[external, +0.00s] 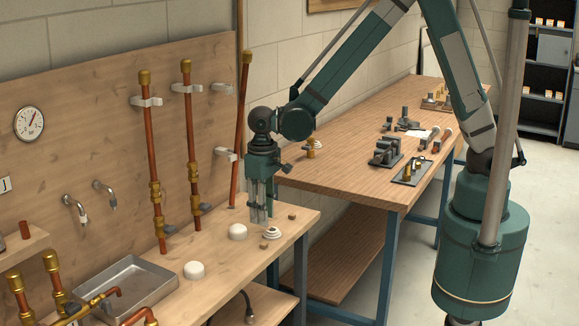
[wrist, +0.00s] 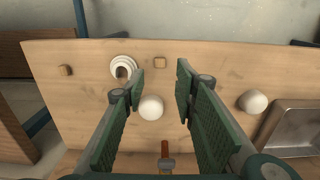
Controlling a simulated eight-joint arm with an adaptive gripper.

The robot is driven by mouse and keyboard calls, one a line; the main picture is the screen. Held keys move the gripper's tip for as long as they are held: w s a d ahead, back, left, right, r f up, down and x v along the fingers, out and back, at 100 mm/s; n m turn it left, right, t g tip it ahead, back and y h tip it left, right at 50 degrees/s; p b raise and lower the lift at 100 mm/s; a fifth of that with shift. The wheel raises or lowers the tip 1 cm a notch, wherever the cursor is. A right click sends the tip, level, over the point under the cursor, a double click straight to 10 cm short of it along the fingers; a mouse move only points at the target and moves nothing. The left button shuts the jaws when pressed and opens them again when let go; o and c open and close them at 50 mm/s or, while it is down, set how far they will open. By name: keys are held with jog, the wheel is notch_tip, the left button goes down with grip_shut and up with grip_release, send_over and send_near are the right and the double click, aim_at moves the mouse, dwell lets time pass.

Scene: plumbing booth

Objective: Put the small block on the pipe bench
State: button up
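Two small brown wooden blocks lie on the pipe bench (external: 215,262), a light wooden top below the copper pipes. One block (external: 264,245) is near the front edge; the wrist view shows it (wrist: 159,62) just beyond the gap between my fingertips. The other block (external: 292,217) is near the right end, and it appears at the left in the wrist view (wrist: 65,70). I cannot tell which one the task means. My gripper (external: 259,216) points down above the bench. In the wrist view my gripper (wrist: 159,78) is open, with nothing between its fingers.
A white ringed piece (external: 271,233) sits close to the blocks. Two white domes (external: 237,231) (external: 194,270) stand on the bench left of them. A metal tray (external: 165,286) and upright copper pipes (external: 190,130) are farther left. A second workbench (external: 345,165) holds tools behind.

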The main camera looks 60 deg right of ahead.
jog(key=shift+r, duration=1.25)
jog(key=s+d+r+t, duration=0.1)
jog(key=s+d+r, duration=0.2)
jog(key=d+r, duration=0.55)
jog(key=s+d+r+t, duration=0.2)
jog(key=s+d+r, duration=0.1)
jog(key=d+r, duration=0.5)
jog(key=s+d+r+t, duration=0.2)
jog(key=s+d, duration=0.5)
jog(key=d, duration=0.1)
jog(key=s+d+r+t, duration=0.2)
jog(key=s+d+r, duration=0.1)
jog(key=s+d, duration=0.4)
jog(key=shift+d+r, duration=0.15)
jog(key=shift+d, duration=0.65)
